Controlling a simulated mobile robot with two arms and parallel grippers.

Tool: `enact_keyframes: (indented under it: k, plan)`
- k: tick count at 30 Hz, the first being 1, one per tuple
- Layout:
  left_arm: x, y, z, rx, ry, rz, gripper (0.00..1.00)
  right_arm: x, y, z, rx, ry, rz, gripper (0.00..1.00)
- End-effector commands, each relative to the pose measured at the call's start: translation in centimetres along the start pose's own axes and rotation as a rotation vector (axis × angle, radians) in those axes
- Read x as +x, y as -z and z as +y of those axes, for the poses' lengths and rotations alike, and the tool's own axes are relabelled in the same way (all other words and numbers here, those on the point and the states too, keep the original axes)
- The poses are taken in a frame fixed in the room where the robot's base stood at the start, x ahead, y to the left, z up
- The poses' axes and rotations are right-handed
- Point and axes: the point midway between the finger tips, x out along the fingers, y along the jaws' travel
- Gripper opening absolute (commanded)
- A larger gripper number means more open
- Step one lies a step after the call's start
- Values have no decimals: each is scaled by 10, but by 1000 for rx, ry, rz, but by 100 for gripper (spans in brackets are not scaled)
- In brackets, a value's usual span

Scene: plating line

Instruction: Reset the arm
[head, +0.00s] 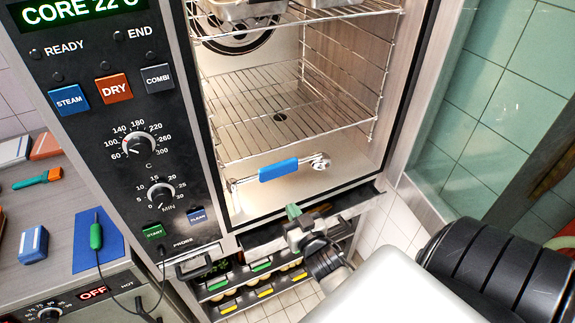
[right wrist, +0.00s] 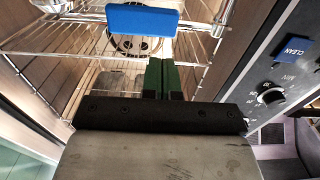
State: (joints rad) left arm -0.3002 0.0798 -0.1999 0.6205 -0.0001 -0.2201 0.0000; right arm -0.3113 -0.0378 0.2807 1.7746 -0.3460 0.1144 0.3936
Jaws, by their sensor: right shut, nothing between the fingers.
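My right gripper (head: 293,211) is just in front of the open oven's lower edge, with its green fingers together. In the right wrist view its green fingers (right wrist: 161,76) are shut side by side with nothing between them. A blue grip on a metal rod (head: 278,170) lies ahead of the gripper at the oven opening. It also shows in the right wrist view as a blue block (right wrist: 142,19), apart from the fingers. My left gripper is in neither view.
The oven's wire rack (head: 265,115) stands inside the open chamber. The control panel (head: 120,100) is to the left. Below the oven are shelves of bins with green and yellow labels (head: 262,267). A probe with a green handle (head: 96,236) rests on a blue mat (head: 88,262) at left.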

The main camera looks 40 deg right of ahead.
Motion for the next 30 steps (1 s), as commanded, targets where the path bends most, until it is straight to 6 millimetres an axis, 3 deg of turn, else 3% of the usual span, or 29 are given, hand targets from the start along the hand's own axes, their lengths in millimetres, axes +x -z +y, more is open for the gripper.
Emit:
enact_keyframes:
  k: [6, 23, 26, 29, 30]
  plan:
    - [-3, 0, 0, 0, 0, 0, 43, -9, 1, 0, 1, -1, 0, 0]
    - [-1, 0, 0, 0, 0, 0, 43, -10, -7, -1, 1, 2, -14, 0]
    - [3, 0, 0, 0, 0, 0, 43, -12, -38, -9, 3, 15, -80, 0]
    - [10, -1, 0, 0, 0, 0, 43, -23, -95, -22, -1, 43, -207, 0]
    - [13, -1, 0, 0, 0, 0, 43, -30, -123, -29, -5, 57, -270, 0]
